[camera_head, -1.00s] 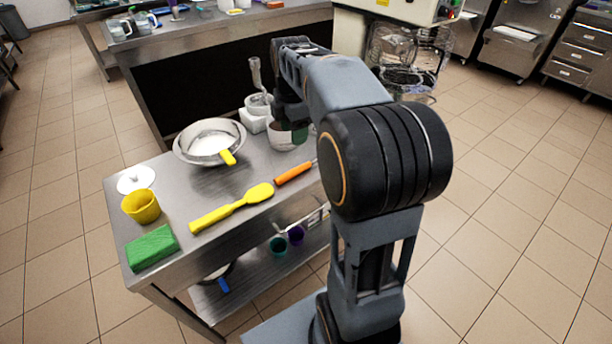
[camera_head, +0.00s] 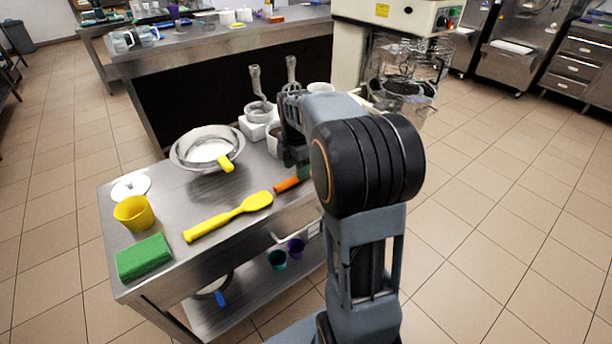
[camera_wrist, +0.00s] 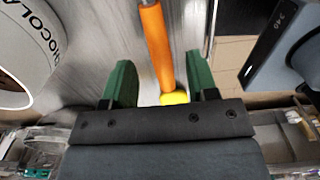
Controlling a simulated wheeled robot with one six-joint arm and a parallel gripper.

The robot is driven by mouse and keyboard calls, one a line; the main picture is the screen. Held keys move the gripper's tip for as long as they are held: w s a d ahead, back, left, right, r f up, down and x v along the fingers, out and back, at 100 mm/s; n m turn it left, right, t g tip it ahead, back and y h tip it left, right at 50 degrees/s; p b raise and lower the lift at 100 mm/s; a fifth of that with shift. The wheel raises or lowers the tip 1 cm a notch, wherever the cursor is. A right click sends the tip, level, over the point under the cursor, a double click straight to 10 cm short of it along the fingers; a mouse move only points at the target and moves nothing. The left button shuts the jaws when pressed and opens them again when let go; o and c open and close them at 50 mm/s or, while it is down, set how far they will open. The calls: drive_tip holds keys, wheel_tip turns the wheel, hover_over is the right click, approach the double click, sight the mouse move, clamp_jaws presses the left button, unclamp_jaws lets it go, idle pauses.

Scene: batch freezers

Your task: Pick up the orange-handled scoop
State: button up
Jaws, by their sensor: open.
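The orange-handled scoop lies on the steel table; its orange handle (camera_head: 288,184) shows in the head view beside my arm, which hides the rest. In the wrist view the orange handle (camera_wrist: 157,45) runs between the two green fingers of my gripper (camera_wrist: 160,65). The fingers are apart, with a gap on both sides of the handle. Whether the fingertips are level with the handle or above it, I cannot tell. In the head view my gripper (camera_head: 292,160) is just behind the visible end of the handle.
A yellow spatula (camera_head: 230,216) lies left of the handle. A metal bowl (camera_head: 190,160), yellow cup (camera_head: 134,213) and green sponge (camera_head: 144,257) stand further left. A white tub with chocolate lettering (camera_wrist: 22,50) is close left of my gripper in the wrist view.

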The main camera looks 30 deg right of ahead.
drive_tip(key=shift+f, duration=1.75)
clamp_jaws()
drive_tip(key=shift+r, duration=0.15)
